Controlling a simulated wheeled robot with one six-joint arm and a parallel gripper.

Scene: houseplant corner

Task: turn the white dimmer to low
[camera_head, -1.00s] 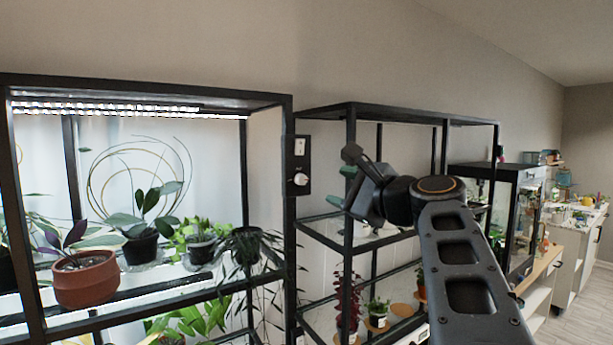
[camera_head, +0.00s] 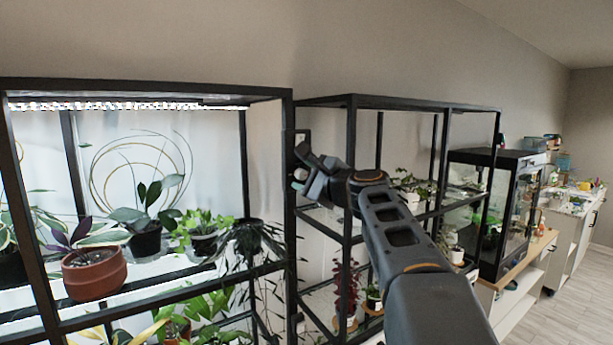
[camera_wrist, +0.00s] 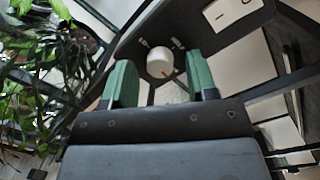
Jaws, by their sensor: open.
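My gripper (camera_wrist: 160,75) is open, with one green finger on each side of the knob's line of sight. The fingers look apart from the knob; I cannot tell the remaining depth. In the head view my gripper (camera_head: 304,172) is in front of the panel on the shelf post and covers most of the knob.
A lit plant shelf (camera_head: 140,87) stands left, with trailing leaves close to the panel. A second black shelf frame (camera_head: 350,150) stands right, close to my arm.

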